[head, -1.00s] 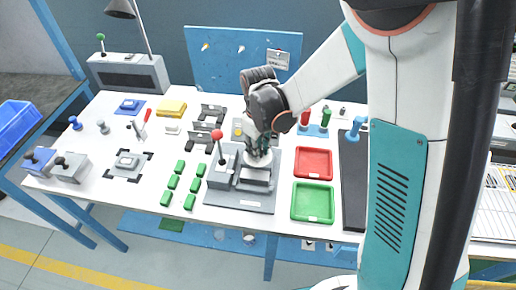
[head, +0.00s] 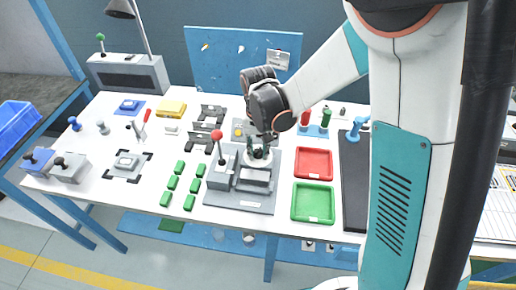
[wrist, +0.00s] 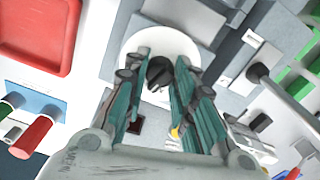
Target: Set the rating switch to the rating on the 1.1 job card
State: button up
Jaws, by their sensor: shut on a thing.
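The rating switch shows as a white round dial (wrist: 138,40) with a black knob (wrist: 159,72) in the wrist view. In the head view the dial (head: 262,160) sits on the grey fixture, partly hidden by my gripper (head: 258,148). My gripper (wrist: 160,76) has its teal fingers on both sides of the black knob and is shut on it. I cannot read any dial marks or the knob's setting. A small card (head: 277,59) hangs on the blue back panel; its writing is too small to read, so I cannot tell whether it is the 1.1 job card.
A red-knobbed lever (head: 217,135) stands just left of the dial on the grey fixture (head: 240,203). A red tray (head: 313,163) and a green tray (head: 313,203) lie to the right. Several green blocks (head: 173,183) lie to the left. Red and green cylinders (head: 326,117) stand behind the trays.

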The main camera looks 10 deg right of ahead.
dwell(0.4)
jog(key=o, duration=1.1)
